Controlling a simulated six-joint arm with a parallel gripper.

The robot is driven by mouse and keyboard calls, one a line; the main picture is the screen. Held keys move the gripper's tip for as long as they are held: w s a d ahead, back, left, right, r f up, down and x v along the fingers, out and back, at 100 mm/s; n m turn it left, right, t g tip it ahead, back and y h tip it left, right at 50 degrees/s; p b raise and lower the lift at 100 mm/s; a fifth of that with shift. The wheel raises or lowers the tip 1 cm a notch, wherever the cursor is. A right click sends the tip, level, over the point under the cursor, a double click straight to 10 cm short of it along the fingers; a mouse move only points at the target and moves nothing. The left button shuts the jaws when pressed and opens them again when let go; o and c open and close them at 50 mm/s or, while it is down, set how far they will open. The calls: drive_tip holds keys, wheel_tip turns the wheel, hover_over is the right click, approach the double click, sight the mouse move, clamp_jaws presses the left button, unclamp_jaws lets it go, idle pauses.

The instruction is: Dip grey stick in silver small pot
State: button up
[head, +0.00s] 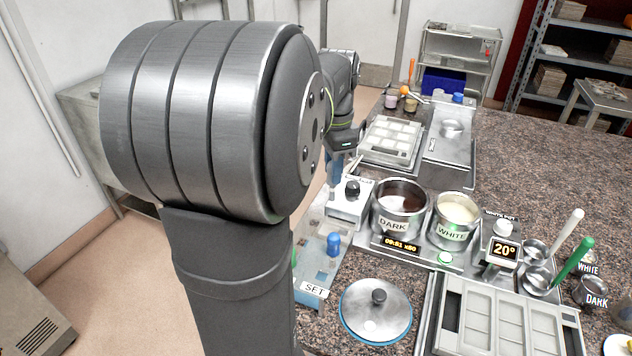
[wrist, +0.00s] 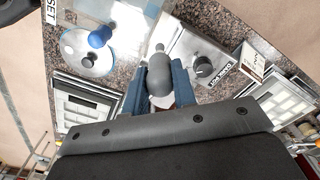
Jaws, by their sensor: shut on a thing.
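My gripper (wrist: 157,82) is shut, its blue fingers on either side of a grey rounded piece with a small knob at its far end (wrist: 159,74). It may be the grey stick seen nearly end-on. In the head view my gripper (head: 336,172) is partly hidden by my arm, beside the dial box. Two small silver pots stand at the right, a rear one (head: 535,247) and a front one (head: 536,279). A white stick (head: 567,232) and a green stick (head: 573,262) lean up from them.
The dial box (head: 347,205), DARK pot (head: 399,217) and WHITE pot (head: 455,221) stand between my gripper and the small pots. A temperature display (head: 504,250) stands close left of them. A mould tray (head: 510,325) and lidded round dish (head: 376,310) lie in front.

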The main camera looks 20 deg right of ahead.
drive_tip(key=s+d+r+m, duration=0.1)
drive_tip(key=s+d+m, duration=0.4)
drive_tip(key=d, duration=0.9)
drive_tip(key=s+d+r+m, duration=0.1)
drive_tip(key=s+d+m, duration=0.2)
drive_tip(key=s+d, duration=0.75)
drive_tip(key=w+d+f, duration=0.3)
drive_tip(key=f, duration=0.6)
drive_tip(key=shift+w+d+f, duration=0.15)
drive_tip(key=shift+w+f, duration=0.05)
drive_tip(key=shift+w, duration=0.2)
wheel_tip(320, 180, up, 8)
drive_tip(key=shift+f, duration=0.2)
idle(1.0)
idle(1.1)
drive_tip(key=shift+r, duration=2)
